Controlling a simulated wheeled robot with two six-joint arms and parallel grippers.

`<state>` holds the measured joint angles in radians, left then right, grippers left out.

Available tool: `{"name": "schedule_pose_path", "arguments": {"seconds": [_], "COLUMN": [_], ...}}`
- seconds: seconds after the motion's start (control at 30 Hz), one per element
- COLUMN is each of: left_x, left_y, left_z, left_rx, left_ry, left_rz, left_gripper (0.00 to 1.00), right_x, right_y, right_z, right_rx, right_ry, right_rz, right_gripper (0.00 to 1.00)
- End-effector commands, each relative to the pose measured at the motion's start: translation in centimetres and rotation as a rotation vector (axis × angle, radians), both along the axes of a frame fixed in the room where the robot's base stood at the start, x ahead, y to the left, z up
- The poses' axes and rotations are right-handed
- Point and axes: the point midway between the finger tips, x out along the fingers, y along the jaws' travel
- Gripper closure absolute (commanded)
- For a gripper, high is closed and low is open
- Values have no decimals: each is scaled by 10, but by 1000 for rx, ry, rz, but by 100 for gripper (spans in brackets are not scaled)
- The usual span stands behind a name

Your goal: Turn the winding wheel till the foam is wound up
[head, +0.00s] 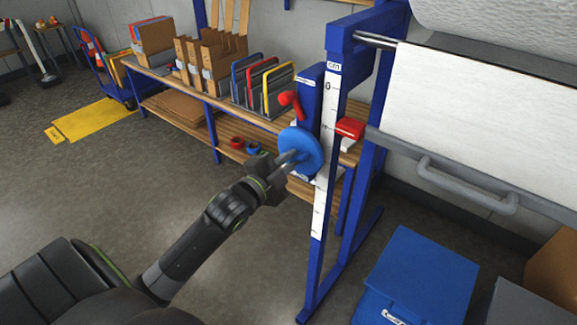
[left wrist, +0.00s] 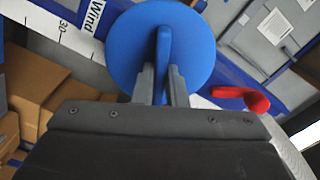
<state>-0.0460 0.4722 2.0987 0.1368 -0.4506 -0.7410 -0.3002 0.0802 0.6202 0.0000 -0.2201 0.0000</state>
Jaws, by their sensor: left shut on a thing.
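The winding wheel is a blue disc (head: 303,148) on the side of a blue upright of the frame, near the middle of the head view. In the left wrist view the wheel (left wrist: 130,38) fills the top middle, with a raised blue grip bar (left wrist: 163,60) across its face. My left gripper (head: 287,160) is shut on this bar, one finger on each side (left wrist: 163,83). The white foam sheet (head: 478,110) hangs from a roll (head: 500,30) at the upper right. My right gripper is not in view.
A red lever (head: 291,103) sits just above the wheel, and a red block (head: 350,128) is on the scale post. A grey bar with a handle (head: 468,190) crosses the foam. A blue box (head: 418,278) stands on the floor. A shelf with folders (head: 262,88) is behind.

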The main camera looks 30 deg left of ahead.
Motion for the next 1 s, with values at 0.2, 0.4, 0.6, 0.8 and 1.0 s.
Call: {"name": "schedule_pose_path", "arguments": {"seconds": [0.2, 0.4, 0.6, 0.8, 1.0], "left_x": [0, 0, 0, 0, 0], "left_y": [0, 0, 0, 0, 0], "left_z": [-4, -4, -4, -3, -3], "left_rx": [198, 350, 457, 516, 537], "left_ry": [-14, -26, -32, -37, -38], "left_rz": [1, 1, 1, 1, 0], "left_gripper": [100, 100, 100, 100, 100], "right_x": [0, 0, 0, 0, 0], "right_y": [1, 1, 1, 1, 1], "right_z": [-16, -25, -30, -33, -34], "right_rx": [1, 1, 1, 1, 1], "right_ry": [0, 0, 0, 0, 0], "right_rz": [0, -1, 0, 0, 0], "right_gripper": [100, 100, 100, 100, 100]}}
